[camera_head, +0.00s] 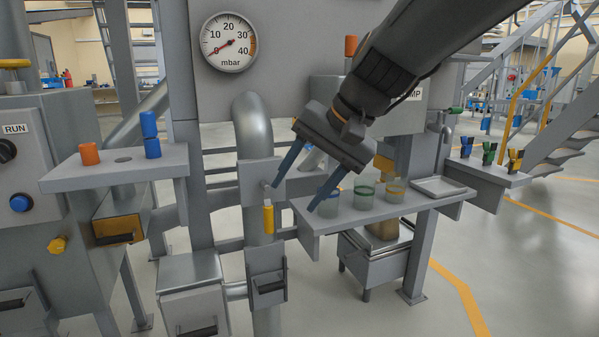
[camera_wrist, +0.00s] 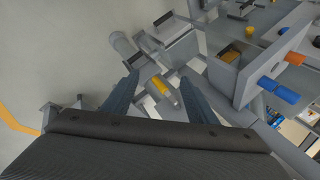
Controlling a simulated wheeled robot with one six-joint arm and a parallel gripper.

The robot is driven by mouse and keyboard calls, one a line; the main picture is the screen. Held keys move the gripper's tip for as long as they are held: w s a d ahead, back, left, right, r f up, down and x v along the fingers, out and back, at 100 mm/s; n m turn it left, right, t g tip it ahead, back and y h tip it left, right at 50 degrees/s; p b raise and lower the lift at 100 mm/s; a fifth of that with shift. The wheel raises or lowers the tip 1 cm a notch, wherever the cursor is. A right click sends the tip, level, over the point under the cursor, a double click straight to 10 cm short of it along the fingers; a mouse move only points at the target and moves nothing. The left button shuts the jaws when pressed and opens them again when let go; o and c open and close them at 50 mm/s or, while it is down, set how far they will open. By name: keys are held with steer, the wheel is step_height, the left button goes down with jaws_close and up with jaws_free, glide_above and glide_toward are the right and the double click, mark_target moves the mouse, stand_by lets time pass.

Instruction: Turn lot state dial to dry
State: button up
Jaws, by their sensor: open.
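I cannot make out a dial marked for lot state or dry in either view. A dark round knob (camera_head: 6,150) shows under a RUN label at the left edge of the head view, partly cut off. My gripper (camera_head: 293,197) is open and empty, its blue-grey fingers pointing down and left. In the head view its fingertips appear close to a yellow handle (camera_head: 268,218) hanging on the grey pipe. In the wrist view the yellow handle (camera_wrist: 160,86) shows between the two fingers; I cannot tell the distance, and no contact is clear.
A shelf (camera_head: 310,222) with several glass beakers stands below and right of my gripper. A pressure gauge (camera_head: 229,42) hangs above. Open floor (camera_head: 540,270) lies at right.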

steer(key=s+d+f+n+g+h, duration=0.1)
steer(key=s+d+f+n+h, duration=0.15)
steer(key=s+f, duration=0.3)
steer(key=s+d+f+n+g+h, duration=0.1)
steer(key=s+d+f+n, duration=0.1)
steer(key=s+d+f, duration=0.4)
steer(key=s+d+f+n+g+h, duration=0.15)
steer(key=s+f, duration=0.25)
steer(key=s, duration=0.4)
steer(key=d+r+m+p, duration=0.2)
steer(key=d+r+p, duration=0.7)
steer(key=p, duration=0.9)
steer(key=shift+w+r+m+h+p, duration=0.3)
steer(key=shift+r+m+p, duration=0.1)
steer(key=shift+r, duration=0.4)
steer(key=shift+d, duration=0.1)
